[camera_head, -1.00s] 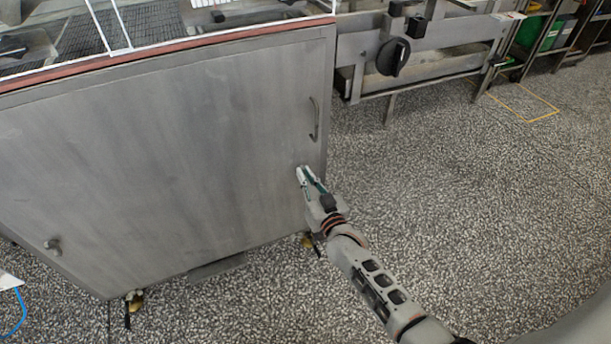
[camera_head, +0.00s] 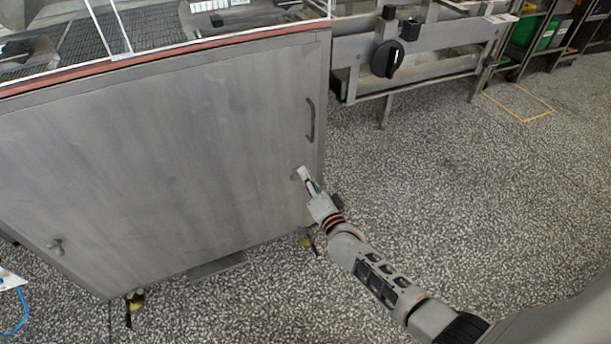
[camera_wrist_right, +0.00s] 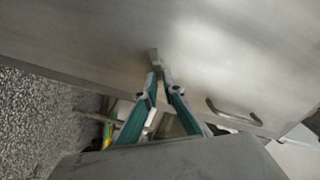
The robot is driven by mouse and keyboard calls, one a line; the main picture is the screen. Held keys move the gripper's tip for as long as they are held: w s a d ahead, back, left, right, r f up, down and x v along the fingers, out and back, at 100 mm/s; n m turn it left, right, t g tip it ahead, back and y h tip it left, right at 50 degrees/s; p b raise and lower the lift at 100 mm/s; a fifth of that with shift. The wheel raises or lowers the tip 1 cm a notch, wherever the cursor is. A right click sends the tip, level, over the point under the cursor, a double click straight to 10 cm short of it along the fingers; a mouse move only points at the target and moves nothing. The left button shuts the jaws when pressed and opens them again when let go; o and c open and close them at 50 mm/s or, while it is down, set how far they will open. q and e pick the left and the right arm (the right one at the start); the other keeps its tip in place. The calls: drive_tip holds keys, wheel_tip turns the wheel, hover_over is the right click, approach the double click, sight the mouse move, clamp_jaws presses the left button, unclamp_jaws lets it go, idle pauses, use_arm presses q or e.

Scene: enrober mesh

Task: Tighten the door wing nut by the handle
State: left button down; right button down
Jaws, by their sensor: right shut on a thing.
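The grey metal door (camera_head: 170,150) fills the left of the head view, with its bar handle (camera_head: 310,119) upright near the right edge. The handle also shows in the right wrist view (camera_wrist_right: 233,113). My right gripper (camera_head: 303,173) is at the door face just below the handle, near the right edge. In the wrist view its teal-sided fingers (camera_wrist_right: 161,74) converge and are shut on the small metal door wing nut (camera_wrist_right: 153,54). The fingertips hide most of this nut. A second wing nut (camera_head: 56,246) sits at the door's lower left. My left gripper is out of view.
A black knob (camera_head: 387,58) is on the metal frame to the right of the cabinet. Clear guards (camera_head: 210,18) stand on the cabinet top. Castors (camera_head: 134,298) are under it. The speckled floor (camera_head: 450,190) at the right is open.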

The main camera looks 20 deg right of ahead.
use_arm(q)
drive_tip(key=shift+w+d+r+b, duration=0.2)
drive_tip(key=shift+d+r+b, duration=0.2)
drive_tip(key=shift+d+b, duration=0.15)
use_arm(e)
drive_tip(key=m, duration=0.3)
drive_tip(key=f+m, duration=0.1)
drive_tip(key=m, duration=0.2)
drive_tip(key=shift+d, duration=0.1)
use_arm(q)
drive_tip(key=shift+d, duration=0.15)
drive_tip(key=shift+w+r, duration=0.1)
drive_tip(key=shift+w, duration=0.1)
use_arm(e)
drive_tip(key=c, duration=2.2)
unclamp_jaws()
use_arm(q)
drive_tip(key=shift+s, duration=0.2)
use_arm(e)
drive_tip(key=shift+o, duration=0.2)
